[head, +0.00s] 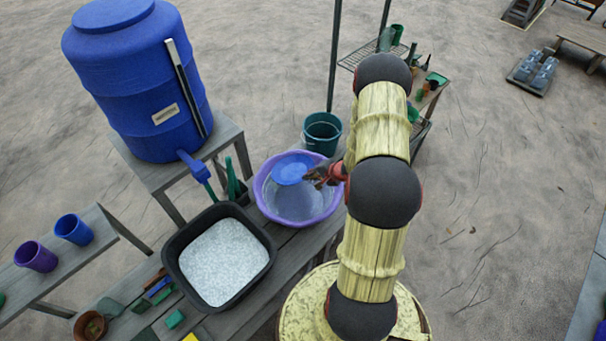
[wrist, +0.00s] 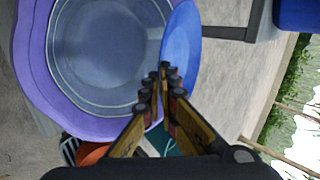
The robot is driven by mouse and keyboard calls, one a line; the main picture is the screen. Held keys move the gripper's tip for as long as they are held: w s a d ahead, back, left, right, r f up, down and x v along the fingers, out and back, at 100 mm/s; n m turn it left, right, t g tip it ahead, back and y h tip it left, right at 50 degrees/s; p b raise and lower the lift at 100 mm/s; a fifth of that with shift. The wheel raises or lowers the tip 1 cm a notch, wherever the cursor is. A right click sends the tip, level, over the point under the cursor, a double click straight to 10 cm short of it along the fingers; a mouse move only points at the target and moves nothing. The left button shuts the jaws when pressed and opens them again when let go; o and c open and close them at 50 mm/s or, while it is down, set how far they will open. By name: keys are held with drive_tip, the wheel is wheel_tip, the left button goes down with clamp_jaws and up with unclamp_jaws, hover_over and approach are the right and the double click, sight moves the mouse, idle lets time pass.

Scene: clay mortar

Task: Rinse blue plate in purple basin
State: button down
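The purple basin (head: 266,205) stands on the wooden table, with a grey-blue inside that looks like water. The blue plate (head: 291,169) is over the far part of the basin, and I cannot tell whether it touches the contents. My gripper (head: 318,176) is at the plate's right edge, over the basin's right side. In the wrist view, the fingers (wrist: 163,78) close together on the edge of the plate (wrist: 181,48). The plate is seen tilted there, beside the basin's round inside (wrist: 110,55).
A black tub of white grains (head: 262,240) stands left of the basin. A blue barrel (head: 125,85) with a tap is on a stand behind it. A green bucket (head: 321,134) is behind the basin. Purple (head: 36,257) and blue (head: 73,229) cups are on a bench at left.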

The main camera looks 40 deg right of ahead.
drive_tip(key=s+d+r+t+b, duration=0.2)
drive_tip(key=d+b, duration=0.2)
drive_tip(key=b, duration=0.1)
drive_tip(key=a+r+t, duration=0.1)
drive_tip(key=a+r, duration=0.2)
drive_tip(key=r, duration=0.2)
drive_tip(key=shift+w+a+b, duration=0.3)
drive_tip(key=shift+w+a, duration=0.05)
drive_tip(key=shift+a, duration=0.05)
drive_tip(key=shift+t, duration=0.3)
